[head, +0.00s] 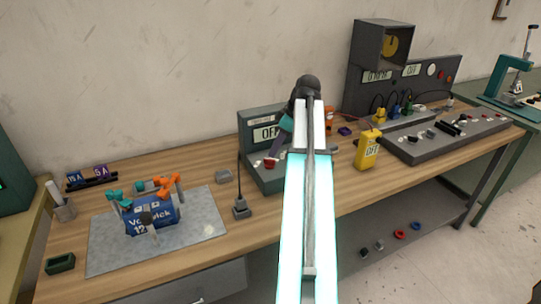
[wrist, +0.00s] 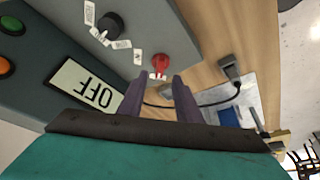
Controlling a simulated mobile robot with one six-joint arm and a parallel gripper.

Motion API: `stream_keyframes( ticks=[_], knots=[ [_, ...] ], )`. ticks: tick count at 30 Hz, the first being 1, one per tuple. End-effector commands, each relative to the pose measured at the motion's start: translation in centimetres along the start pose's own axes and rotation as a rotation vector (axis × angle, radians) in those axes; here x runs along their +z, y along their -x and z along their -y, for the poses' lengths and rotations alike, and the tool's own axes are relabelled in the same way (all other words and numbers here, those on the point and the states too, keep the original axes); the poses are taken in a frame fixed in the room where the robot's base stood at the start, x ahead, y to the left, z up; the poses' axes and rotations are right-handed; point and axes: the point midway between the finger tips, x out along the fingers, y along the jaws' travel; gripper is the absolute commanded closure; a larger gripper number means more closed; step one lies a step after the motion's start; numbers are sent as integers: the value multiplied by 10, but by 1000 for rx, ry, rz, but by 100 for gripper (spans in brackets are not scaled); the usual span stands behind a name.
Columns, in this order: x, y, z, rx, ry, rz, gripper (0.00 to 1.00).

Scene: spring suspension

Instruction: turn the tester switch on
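The tester is a grey-green box (head: 248,125) at the middle of the bench, with a display (head: 265,133) reading OFF. The display (wrist: 85,88) also shows upside down in the wrist view. A red switch (wrist: 160,63) sits on its light grey front panel, beside a black dial (wrist: 110,25) with small white labels. The red switch also shows in the head view (head: 271,162). My gripper (wrist: 160,82) is open and empty, its dark fingers apart, with the red switch just beyond the gap between the tips. I cannot tell whether they touch it.
A blue battery (head: 150,213) with clamps lies on a grey mat (head: 105,255) at the left. A black plug-like piece (head: 241,207) with a cable stands left of the tester. A yellow meter (head: 367,150) stands to the right, before a larger instrument bench (head: 440,135).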

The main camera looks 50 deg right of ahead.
Motion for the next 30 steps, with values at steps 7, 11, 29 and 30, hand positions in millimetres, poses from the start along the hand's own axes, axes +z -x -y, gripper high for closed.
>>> stream_keyframes(
  ticks=[7, 11, 29, 30],
  knots=[
    [-1, -29, 1, -2, 1, 1, 69],
    [-1, -40, 1, -2, 1, 1, 69],
    [-1, -51, 1, -1, 2, 0, 81],
    [-1, -51, 1, -1, 2, 0, 87]
  ],
)
